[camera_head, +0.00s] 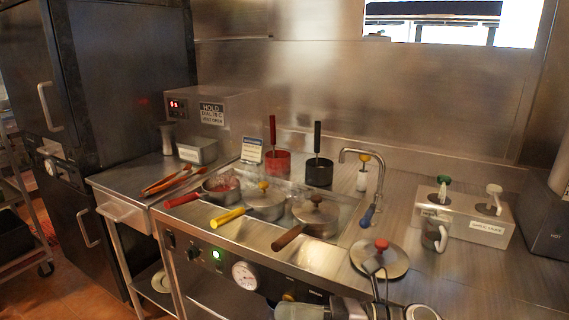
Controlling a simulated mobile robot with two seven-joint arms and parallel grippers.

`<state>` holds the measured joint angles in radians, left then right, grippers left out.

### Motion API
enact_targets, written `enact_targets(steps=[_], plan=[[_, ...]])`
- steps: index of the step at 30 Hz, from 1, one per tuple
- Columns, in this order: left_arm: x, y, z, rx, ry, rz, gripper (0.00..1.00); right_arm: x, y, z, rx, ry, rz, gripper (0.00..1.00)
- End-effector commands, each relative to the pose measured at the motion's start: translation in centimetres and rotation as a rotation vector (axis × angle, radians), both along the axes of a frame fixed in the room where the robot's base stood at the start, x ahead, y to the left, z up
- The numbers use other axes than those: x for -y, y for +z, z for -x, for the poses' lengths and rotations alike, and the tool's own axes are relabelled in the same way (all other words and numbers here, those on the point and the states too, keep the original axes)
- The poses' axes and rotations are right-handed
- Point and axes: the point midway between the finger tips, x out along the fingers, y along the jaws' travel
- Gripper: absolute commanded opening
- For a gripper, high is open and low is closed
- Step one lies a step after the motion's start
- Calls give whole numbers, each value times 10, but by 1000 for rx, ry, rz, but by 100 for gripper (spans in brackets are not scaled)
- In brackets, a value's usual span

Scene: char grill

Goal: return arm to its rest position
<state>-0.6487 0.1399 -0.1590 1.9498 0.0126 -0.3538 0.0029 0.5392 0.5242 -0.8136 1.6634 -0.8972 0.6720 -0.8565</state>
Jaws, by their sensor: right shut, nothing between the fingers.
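My right gripper (375,268) is at the bottom of the view, right of centre. Its thin dark fingers are shut with nothing between them. In the picture they overlap the round metal lid with a red knob (381,246); I cannot tell whether they touch it. Pale parts of my arm show at the bottom edge. My left gripper is not in view.
Pots with a red handle (183,200), a yellow handle (228,217) and a brown handle (288,237) sit in the steel counter. A faucet (362,152) and a pump dispenser box (470,228) stand right. Tongs (165,184) lie left. The front right counter is clear.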

Motion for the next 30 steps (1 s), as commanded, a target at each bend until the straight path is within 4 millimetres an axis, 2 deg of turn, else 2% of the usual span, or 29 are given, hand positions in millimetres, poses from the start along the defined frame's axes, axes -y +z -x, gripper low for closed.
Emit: enact_targets(steps=[3,8,11,16,20,24,27,30], plan=[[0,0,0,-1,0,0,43,3,-4,-1,-294,-125,-215,0],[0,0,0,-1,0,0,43,27,-24,-7,-695,-299,-489,0],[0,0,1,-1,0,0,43,49,-49,-8,-949,-413,-658,0],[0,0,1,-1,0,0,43,93,-108,6,-1373,-618,-950,0],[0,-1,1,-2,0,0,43,128,-163,36,-1679,-787,-1181,0],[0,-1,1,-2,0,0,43,160,-216,82,-1951,-963,-1417,0],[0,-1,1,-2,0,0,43,175,-242,113,-2083,-1062,-1549,0],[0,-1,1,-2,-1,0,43,183,-257,135,-2161,-1128,-1638,0]])
